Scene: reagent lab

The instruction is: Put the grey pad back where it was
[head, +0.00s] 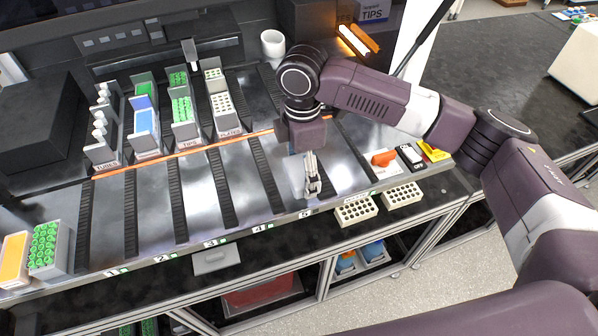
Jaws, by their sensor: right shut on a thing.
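My right gripper (313,182) points down over the silver deck near the front of lane 5. Its fingers are shut on a small pale grey piece, mostly hidden by the fingers; I cannot tell its full shape. A flat grey pad (211,261) with a small raised part on top lies on the black bench in front of the deck, below the numbers 3 and 4. It is apart from my right gripper, to its lower left. My left gripper is not in view.
Racks with green caps (181,108), a blue-topped box (145,122) and tube holders stand at the back of the deck (205,190). Two cream perforated blocks (356,210) lie on the front right bench. Front lanes look clear.

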